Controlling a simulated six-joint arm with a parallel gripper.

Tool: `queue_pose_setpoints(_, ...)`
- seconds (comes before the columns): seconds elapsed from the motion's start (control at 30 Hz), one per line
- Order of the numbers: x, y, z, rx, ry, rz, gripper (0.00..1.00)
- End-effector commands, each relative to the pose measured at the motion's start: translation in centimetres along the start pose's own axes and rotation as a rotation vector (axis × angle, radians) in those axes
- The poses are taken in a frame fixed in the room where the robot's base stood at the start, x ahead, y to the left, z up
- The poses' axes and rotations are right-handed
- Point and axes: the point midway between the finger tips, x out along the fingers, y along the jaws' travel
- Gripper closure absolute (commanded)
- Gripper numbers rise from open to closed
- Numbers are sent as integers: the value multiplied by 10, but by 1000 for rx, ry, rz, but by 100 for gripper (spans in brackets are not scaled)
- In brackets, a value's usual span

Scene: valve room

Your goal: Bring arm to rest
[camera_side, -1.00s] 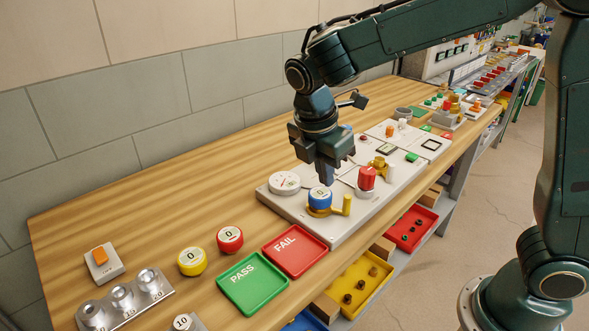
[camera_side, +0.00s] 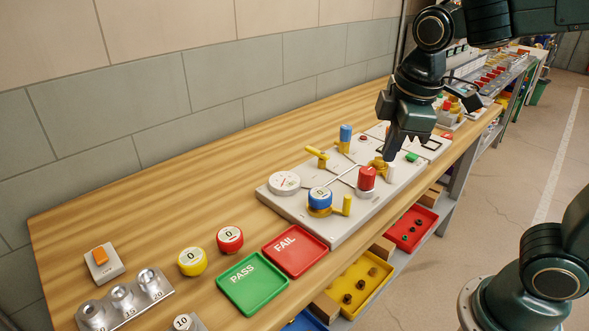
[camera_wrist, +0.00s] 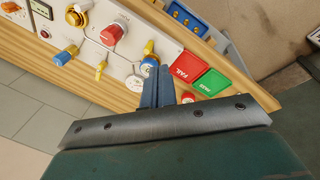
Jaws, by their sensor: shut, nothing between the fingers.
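My gripper (camera_side: 388,156) is shut and empty. In the side view it hangs above the right part of the grey valve panel (camera_side: 338,227), fingers pointing down, near the red knob (camera_side: 366,179). In the wrist view my gripper (camera_wrist: 158,70) shows its fingers together, with the panel (camera_wrist: 140,30) beyond them. The blue-capped dial (camera_side: 320,197) with a yellow lever stands at the panel's front left. My gripper's body hides some of the panel's far fittings.
The red FAIL tray (camera_side: 296,250) and green PASS tray (camera_side: 253,282) lie on the wooden bench (camera_side: 180,215), with yellow (camera_side: 192,262) and red (camera_side: 230,239) dials beside them. Open bins (camera_side: 413,228) sit under the front edge. The bench's back left is clear.

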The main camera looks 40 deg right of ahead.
Motion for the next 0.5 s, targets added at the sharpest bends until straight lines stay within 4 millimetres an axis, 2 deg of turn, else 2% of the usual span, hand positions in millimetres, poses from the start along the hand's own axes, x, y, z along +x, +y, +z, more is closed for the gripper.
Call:
queue_pose_setpoints(0.2,-15,-13,32,257,92,25,100)
queue_pose_setpoints(0.5,-24,-38,67,594,217,33,100)
